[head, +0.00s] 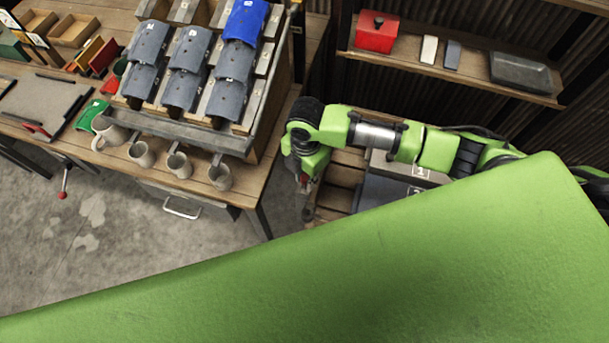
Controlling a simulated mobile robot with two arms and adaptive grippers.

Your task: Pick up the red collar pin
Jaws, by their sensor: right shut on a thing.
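My right gripper (306,208) hangs from the green arm that comes in from the right, just past the right end of the workbench. It points down and is shut. A small red part, which I take for the red collar pin (301,179), shows at the gripper; its shape is mostly hidden by the gripper and wrist. My left gripper is not in view.
The workbench (248,190) holds a sloped rack with grey tiles and one blue tile (246,20), plus several mugs (180,165). Wooden slats and grey boxes (385,187) lie right of my gripper. A wall shelf (470,75) holds a red box (376,34).

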